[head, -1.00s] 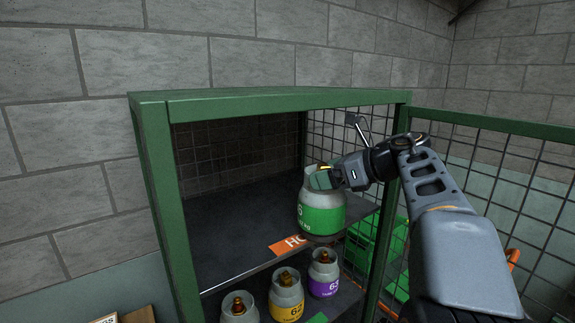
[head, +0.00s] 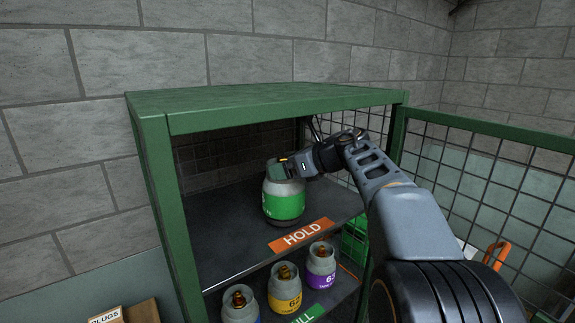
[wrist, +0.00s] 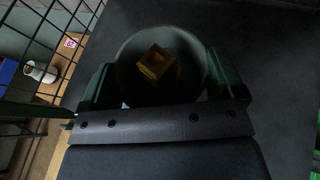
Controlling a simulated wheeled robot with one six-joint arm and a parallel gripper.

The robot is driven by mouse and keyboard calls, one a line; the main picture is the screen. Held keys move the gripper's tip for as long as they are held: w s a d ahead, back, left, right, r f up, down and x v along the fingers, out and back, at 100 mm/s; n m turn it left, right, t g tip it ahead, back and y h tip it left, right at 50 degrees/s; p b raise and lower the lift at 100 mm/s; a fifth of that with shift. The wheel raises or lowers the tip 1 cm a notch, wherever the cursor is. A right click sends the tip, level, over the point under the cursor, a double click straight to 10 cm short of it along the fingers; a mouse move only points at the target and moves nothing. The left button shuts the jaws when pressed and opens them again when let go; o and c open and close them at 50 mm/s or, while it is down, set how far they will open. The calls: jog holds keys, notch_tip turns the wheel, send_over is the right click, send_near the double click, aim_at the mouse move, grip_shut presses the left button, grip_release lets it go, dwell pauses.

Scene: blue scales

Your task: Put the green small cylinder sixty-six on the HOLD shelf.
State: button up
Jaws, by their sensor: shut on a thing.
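The small cylinder with a green band (head: 284,203) is grey and upright over the HOLD shelf (head: 225,232), behind the orange HOLD label (head: 302,235). Its number is not readable now. My gripper (head: 283,172) is shut on its top, reaching in from the right. In the wrist view the cylinder's round top and brass valve (wrist: 156,62) sit between the dark green fingers (wrist: 160,85). I cannot tell whether its base touches the shelf.
The shelf below holds several cylinders, including a yellow-banded one (head: 285,291) and a purple-banded one (head: 320,266). The green cage frame (head: 160,185) stands left, and its mesh door (head: 480,165) is open at right. The HOLD shelf is clear left of the cylinder.

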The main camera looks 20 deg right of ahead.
jog(key=shift+f, duration=0.3)
jog(key=o, duration=1.6)
jog(key=shift+f, duration=0.15)
jog(key=shift+r+p, duration=0.3)
jog(key=s+d+b, duration=0.1)
jog(key=s+d, duration=0.2)
jog(key=s+d+b, duration=0.2)
jog(key=s+d, duration=0.1)
jog(key=s, duration=0.1)
jog(key=s+d+r+b, duration=0.1)
jog(key=s+d+b, duration=0.1)
jog(key=s+d, duration=0.1)
jog(key=shift+s+d, duration=0.35)
jog(key=shift+s, duration=0.35)
jog(key=shift+a+f, duration=0.1)
jog(key=shift+a, duration=0.05)
